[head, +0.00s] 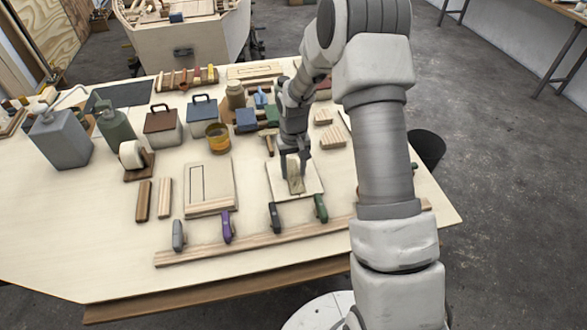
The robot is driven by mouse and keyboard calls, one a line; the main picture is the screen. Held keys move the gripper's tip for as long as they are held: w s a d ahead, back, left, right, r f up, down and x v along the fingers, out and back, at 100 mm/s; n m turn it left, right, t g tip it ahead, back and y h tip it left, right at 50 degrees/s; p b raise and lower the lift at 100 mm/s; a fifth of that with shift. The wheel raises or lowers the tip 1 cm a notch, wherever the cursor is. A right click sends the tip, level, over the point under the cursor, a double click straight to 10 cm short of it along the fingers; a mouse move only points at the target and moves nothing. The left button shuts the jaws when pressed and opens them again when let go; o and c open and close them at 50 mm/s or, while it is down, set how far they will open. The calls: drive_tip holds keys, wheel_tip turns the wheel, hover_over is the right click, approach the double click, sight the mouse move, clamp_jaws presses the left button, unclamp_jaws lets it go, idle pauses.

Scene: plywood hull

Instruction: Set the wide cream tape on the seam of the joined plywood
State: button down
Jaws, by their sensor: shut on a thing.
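My gripper (292,158) points down over a pale square plywood panel (312,189) near the middle front of the table. It is shut on a flat, olive-tan strip (295,180), which may be the wide cream tape. The strip is over the panel's middle; I cannot tell whether it touches the panel. The panel's seam is not clear, as the strip and gripper cover the middle. A cream roll (131,154) on a brown stand is at the left of the table.
Left of the panel lies a board with a drawn rectangle (209,186). A long wooden strip (250,245) with several clamps runs along the front. Bottles, tins and an amber jar (218,138) stand behind and left. A dark bin (427,148) stands off the right edge.

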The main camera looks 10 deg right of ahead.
idle(0.4)
drive_tip(key=shift+c, duration=1.1)
unclamp_jaws()
wheel_tip(320, 180, up, 18)
drive_tip(key=shift+f+b, duration=0.25)
drive_tip(key=shift+b, duration=0.05)
drive_tip(key=s+r+t, duration=0.3)
drive_tip(key=s+r, duration=0.9)
drive_tip(key=s, duration=0.1)
drive_tip(key=s+t, duration=0.2)
drive_tip(key=s, duration=1.2)
drive_tip(key=shift+r+t, duration=0.3)
drive_tip(key=shift+r, duration=0.05)
